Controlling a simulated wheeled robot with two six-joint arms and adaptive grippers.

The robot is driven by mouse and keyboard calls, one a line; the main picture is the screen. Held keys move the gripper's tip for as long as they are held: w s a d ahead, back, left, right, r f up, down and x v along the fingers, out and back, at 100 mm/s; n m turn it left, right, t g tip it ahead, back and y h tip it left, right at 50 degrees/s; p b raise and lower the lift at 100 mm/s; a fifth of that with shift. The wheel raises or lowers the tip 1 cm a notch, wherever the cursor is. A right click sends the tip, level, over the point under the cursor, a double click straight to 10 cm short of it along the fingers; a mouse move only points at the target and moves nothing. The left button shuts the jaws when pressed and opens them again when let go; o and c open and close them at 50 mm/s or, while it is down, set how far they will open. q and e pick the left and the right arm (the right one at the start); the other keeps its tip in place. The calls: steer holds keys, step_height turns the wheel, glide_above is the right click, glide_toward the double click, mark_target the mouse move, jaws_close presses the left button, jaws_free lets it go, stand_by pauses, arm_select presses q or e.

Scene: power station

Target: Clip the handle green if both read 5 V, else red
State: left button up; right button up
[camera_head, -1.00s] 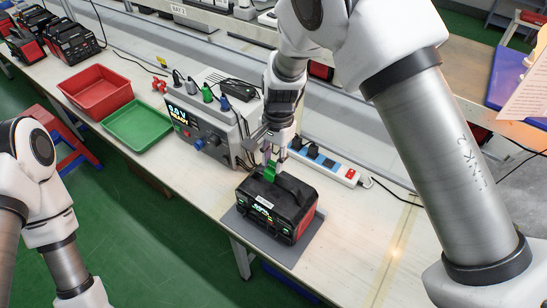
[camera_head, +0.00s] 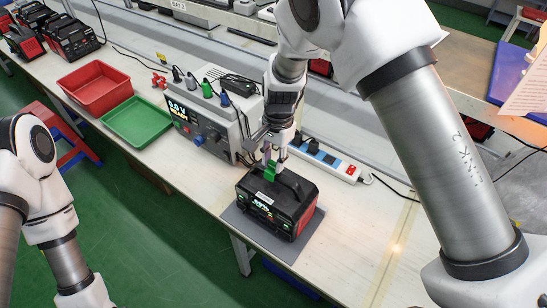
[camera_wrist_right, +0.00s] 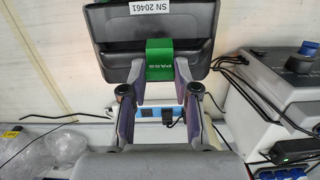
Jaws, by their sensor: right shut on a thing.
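A black and red power station (camera_head: 293,213) stands on a grey mat (camera_head: 236,224), its carry handle on top. Its small front display (camera_head: 262,203) is lit but too small to read. My right gripper (camera_head: 272,161) is over the handle, shut on a green clip (camera_head: 270,172). In the right wrist view the green clip (camera_wrist_right: 160,60) reads PASS and lies against the dark handle (camera_wrist_right: 118,72) between my fingers. I cannot tell whether it is fully seated. The bench meter (camera_head: 187,122) seems to read 0.0 V READY. My left gripper is out of view.
A red tray (camera_head: 71,92) and a green tray (camera_head: 113,134) stand left of the meter. A power strip (camera_head: 345,167) lies behind the power station. Cables and small plugs are at the meter. Bench to the right of the mat is clear.

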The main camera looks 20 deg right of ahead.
steer(key=shift+f, duration=0.2)
steer(key=shift+f, duration=0.3)
stand_by(0.3)
steer(key=o, duration=0.9)
steer(key=r, duration=0.4)
steer(key=d+r, duration=0.1)
steer(key=r, duration=0.7)
steer(key=shift+w+d, duration=0.15)
steer(key=shift+w, duration=0.25)
steer(key=shift+f, duration=0.1)
